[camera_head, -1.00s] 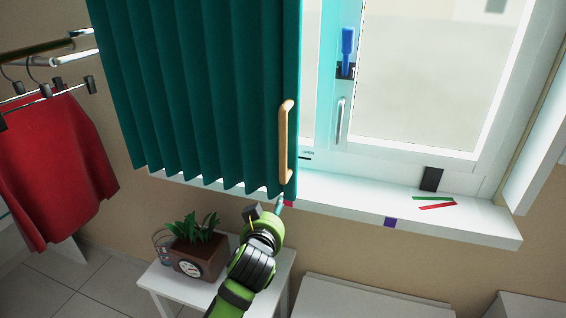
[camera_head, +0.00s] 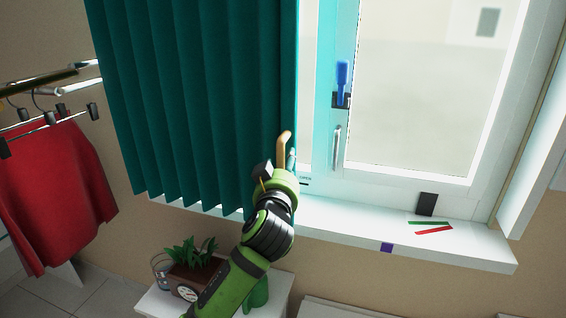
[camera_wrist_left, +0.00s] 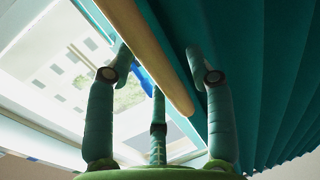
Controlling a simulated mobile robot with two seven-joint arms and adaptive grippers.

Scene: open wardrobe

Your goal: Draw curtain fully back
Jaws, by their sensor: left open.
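The teal curtain (camera_head: 190,100) hangs in pleats over the left part of the window. A wooden bar handle (camera_head: 284,145) stands upright on its right edge, with its lower part hidden behind my gripper. My left gripper (camera_head: 278,168) is at the handle's lower part. In the left wrist view the handle (camera_wrist_left: 150,55) runs between the spread fingers of the gripper (camera_wrist_left: 160,72), which is open and not closed on it. Whether a finger touches the handle I cannot tell. My right gripper is in no view.
The white sill (camera_head: 340,222) runs below the curtain, with a purple mark (camera_head: 386,247) on its front edge and red and green strips (camera_head: 432,227) on top. A potted plant (camera_head: 195,262) stands below. A red garment (camera_head: 50,190) hangs left.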

